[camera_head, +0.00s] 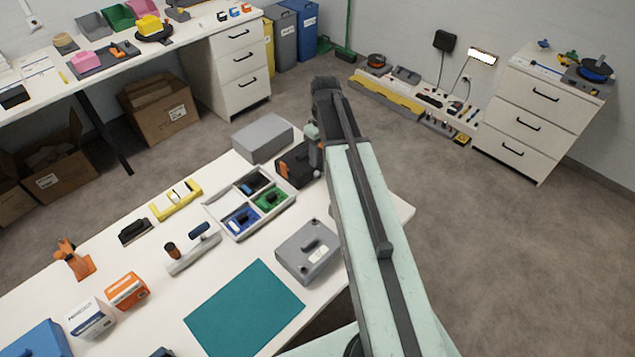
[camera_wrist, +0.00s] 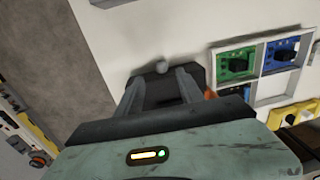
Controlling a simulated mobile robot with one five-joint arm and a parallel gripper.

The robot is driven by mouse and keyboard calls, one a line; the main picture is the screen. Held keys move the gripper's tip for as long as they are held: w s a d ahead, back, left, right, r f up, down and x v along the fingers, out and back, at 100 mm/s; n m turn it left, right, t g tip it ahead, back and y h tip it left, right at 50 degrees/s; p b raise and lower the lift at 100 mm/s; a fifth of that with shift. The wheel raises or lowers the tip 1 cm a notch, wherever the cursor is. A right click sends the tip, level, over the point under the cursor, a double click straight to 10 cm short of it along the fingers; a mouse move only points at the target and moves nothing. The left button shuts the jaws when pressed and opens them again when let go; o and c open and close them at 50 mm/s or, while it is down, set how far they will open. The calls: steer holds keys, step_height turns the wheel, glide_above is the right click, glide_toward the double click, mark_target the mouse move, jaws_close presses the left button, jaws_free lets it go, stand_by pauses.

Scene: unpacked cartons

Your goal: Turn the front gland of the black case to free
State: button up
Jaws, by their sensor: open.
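The black case (camera_head: 291,168), with an orange patch on its side, stands near the far edge of the white table, partly hidden by my arm. In the wrist view the dark case (camera_wrist: 160,90) lies between and beyond my fingers. A small pale round knob (camera_wrist: 162,66), which looks like a gland, sticks out at its upper edge. Its setting cannot be read. My gripper (camera_wrist: 159,79) is open, its two fingers on either side of the case's dark body. Whether they touch it cannot be told. In the head view the fingertips are hidden.
A grey-white tray (camera_head: 238,233) with blue and green parts is beside the case. A plain grey box (camera_head: 262,137) stands behind it and a grey case (camera_head: 307,250) in front. A teal mat (camera_head: 245,307) lies clear at the table's front.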

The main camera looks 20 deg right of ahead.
mark_target(318, 174)
steer(key=shift+s+a+f, duration=0.1)
steer(key=shift+f, duration=0.05)
steer(key=f+b, duration=0.7)
steer(key=shift+s+a+f+b, duration=0.1)
steer(key=shift+a+f+b, duration=0.15)
steer(key=shift+b, duration=0.15)
steer(key=shift+r, duration=0.15)
jaws_close()
steer(key=shift+a, duration=0.2)
steer(key=shift+s, duration=0.1)
